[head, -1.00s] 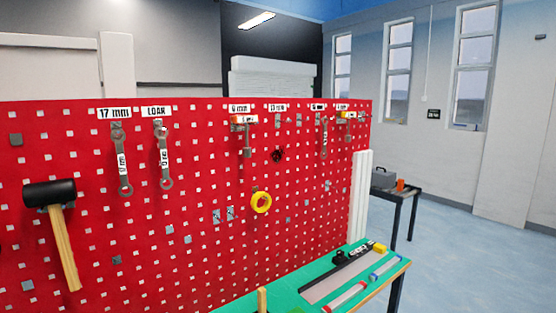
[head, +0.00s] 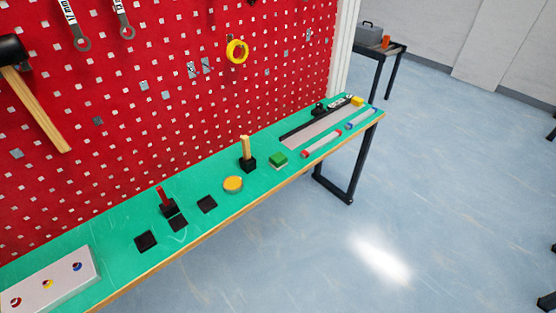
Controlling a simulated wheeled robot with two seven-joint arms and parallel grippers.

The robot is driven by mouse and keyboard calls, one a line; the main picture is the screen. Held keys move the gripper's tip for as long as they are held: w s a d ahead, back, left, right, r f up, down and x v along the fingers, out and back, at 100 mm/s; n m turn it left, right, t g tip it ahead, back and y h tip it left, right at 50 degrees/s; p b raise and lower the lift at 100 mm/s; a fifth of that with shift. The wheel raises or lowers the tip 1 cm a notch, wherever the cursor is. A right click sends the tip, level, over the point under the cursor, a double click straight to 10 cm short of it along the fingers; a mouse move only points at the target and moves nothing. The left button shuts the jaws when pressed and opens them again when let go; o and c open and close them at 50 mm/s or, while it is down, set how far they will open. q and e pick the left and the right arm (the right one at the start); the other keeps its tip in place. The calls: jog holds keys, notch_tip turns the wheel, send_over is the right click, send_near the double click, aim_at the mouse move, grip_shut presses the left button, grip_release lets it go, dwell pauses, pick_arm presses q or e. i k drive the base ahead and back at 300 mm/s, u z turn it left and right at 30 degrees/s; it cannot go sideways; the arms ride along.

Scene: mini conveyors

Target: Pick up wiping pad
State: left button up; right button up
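A small block with a green top and a pale lower layer (head: 278,160), which looks like the wiping pad, lies on the green bench top (head: 110,217). It sits right of a round yellow disc with a pale rim (head: 233,184) and near a black holder with an upright wooden handle (head: 247,158). Nothing covers the pad. Neither of my grippers shows in the head view.
Black squares (head: 146,241), a red-handled item in a black block (head: 167,203) and a white box with coloured buttons (head: 48,280) stand leftward. A mini conveyor (head: 316,124) and tubes (head: 322,144) lie rightward. A red pegboard (head: 130,120) rises behind. The floor in front is clear.

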aim_at(279, 161)
jog(key=u, duration=3.7)
jog(key=k, duration=1.05)
jog(key=z, duration=1.65)
